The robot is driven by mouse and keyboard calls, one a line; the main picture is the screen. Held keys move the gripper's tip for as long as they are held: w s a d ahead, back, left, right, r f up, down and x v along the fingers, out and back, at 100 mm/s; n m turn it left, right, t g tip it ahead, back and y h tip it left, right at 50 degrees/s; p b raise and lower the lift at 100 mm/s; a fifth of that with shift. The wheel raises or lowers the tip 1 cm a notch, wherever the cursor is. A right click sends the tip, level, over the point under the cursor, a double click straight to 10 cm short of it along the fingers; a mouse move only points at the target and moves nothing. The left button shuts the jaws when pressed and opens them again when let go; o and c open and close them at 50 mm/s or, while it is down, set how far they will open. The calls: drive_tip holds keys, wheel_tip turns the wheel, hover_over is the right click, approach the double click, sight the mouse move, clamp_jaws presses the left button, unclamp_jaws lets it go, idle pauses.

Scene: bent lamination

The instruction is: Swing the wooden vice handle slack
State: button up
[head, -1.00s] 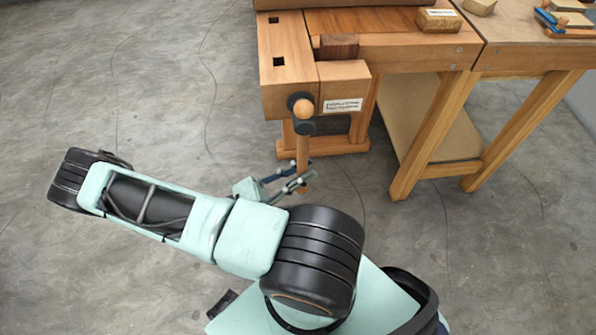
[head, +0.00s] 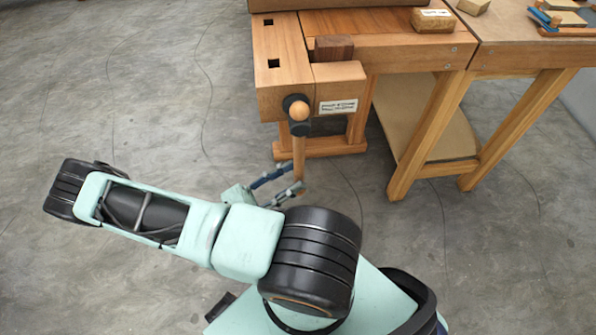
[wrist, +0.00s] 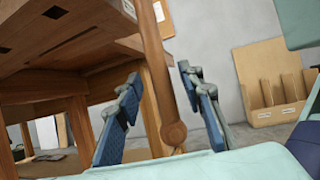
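The wooden vice handle (head: 299,155) hangs nearly upright below the dark screw hub of the wooden vice (head: 338,78) at the bench's left end. Its round top knob sits in front of the hub. A dark wooden block (head: 333,47) sits at the vice jaw. My gripper (head: 296,177) is at the handle's lower end. In the wrist view, my gripper (wrist: 160,90) is open, one blue finger on each side of the handle (wrist: 158,70), with gaps showing. The handle's lower knob (wrist: 173,133) lies between the fingers.
The bench top (head: 390,45) carries a light wooden block (head: 433,20). A second table with small pieces adjoins at right. Bench legs (head: 430,135) stand right of my gripper; the floor to the left is clear. A wooden rack (wrist: 275,85) stands by the wall.

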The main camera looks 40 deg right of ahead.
drive_tip(key=v, duration=0.9)
